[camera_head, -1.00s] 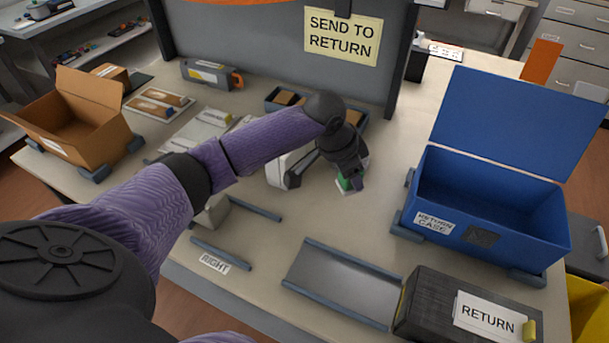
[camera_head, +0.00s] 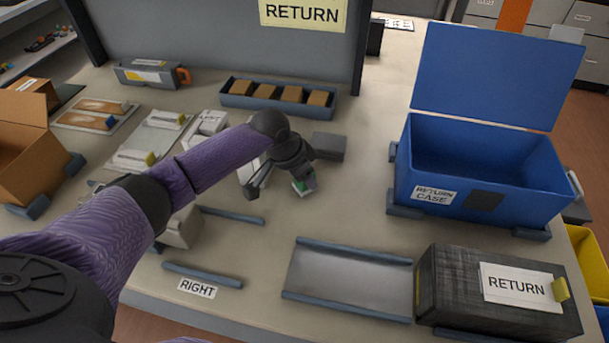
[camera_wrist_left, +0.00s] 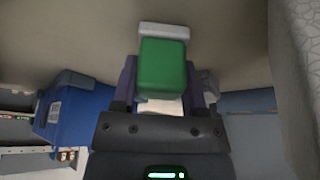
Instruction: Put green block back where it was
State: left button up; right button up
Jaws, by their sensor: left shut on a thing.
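Most of the block is hidden by the gripper in the head view. My right gripper is in neither view.
The blue return case (camera_head: 480,215) stands open at the right. A dark box labelled RETURN (camera_head: 440,290) and a grey railed tray (camera_head: 345,255) lie at the front. A blue tray of brown blocks (camera_head: 265,102) and a grey block (camera_head: 328,147) lie behind my gripper.

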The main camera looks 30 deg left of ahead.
pick_arm(q)
jog(key=o, duration=0.9)
jog(key=shift+f, duration=0.1)
jog(key=shift+o, duration=1.2)
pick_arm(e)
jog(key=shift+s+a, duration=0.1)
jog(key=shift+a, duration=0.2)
pick_arm(q)
jog(key=p+v, duration=0.5)
jog(key=v, duration=0.7)
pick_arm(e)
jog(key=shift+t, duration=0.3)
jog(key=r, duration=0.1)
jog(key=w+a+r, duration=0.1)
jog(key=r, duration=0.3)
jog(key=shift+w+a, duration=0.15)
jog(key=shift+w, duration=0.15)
pick_arm(q)
jog(key=shift+a, duration=0.1)
